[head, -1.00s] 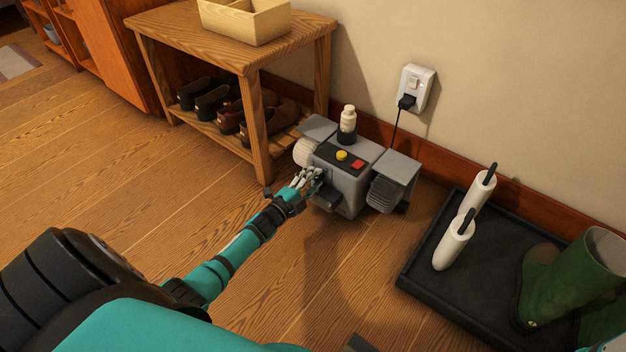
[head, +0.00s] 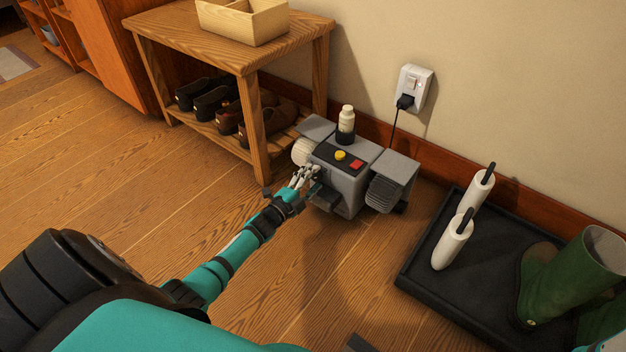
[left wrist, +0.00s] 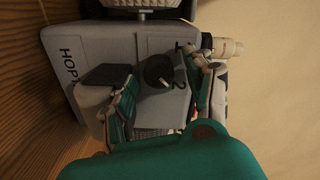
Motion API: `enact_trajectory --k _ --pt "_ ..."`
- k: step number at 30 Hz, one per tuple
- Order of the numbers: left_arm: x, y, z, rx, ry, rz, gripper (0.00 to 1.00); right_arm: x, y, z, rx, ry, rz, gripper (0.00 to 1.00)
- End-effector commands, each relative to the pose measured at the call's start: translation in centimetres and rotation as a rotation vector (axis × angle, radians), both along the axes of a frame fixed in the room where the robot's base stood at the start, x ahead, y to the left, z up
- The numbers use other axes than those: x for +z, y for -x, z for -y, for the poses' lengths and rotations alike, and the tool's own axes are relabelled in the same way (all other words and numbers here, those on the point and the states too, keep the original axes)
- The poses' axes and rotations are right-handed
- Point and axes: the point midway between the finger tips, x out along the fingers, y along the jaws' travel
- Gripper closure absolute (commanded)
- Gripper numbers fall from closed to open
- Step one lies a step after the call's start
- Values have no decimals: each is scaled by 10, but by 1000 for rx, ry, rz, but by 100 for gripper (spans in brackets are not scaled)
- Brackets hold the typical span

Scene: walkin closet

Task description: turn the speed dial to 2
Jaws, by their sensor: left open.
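The grey shoe-polishing machine (head: 348,190) stands on the floor against the wall, with a yellow button (head: 341,155) and a red switch (head: 357,164) on top. In the left wrist view, the dark round speed dial (left wrist: 155,70) is on its grey face, with the marks 1 and 2 to its right. A small pale mark shows on the dial's lower right, near the 2; the exact setting is hard to tell. My left gripper (head: 306,178) is open at the machine's front, its fingers (left wrist: 163,92) on either side of the dial. It hides the dial in the head view.
A wooden bench (head: 262,150) with shoes stands to the left. A black tray (head: 415,270) with white boot shapers and green boots (head: 560,285) lies to the right. A bottle (head: 346,122) stands on the machine. A cord runs to the wall outlet (head: 413,86).

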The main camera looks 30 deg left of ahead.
Motion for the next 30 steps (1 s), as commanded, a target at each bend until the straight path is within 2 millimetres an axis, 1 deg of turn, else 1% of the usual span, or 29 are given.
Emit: enact_trajectory --k 5,8,12,17,20,24,27,30 --pt "-1 0 -1 2 64 -10 45 0 -1 0 0 -1 -1 60" --pt "-1 0 -2 1 174 -18 45 -1 0 0 0 -1 -1 60" --pt "-2 0 -2 1 398 -35 45 -4 0 0 0 0 -1 60" --pt "-3 0 -2 -1 673 -56 45 -15 0 0 -1 1 -1 60" --pt "-5 0 -3 -2 847 -70 45 -25 0 0 -1 1 -1 60" --pt "-7 0 -3 -2 1099 -90 45 -45 0 0 -1 1 -1 60" --pt "-7 0 -3 -3 1262 -103 45 -59 0 0 -1 1 -1 60" --pt "-6 0 -3 -3 1386 -112 45 -71 0 0 0 1 0 60"
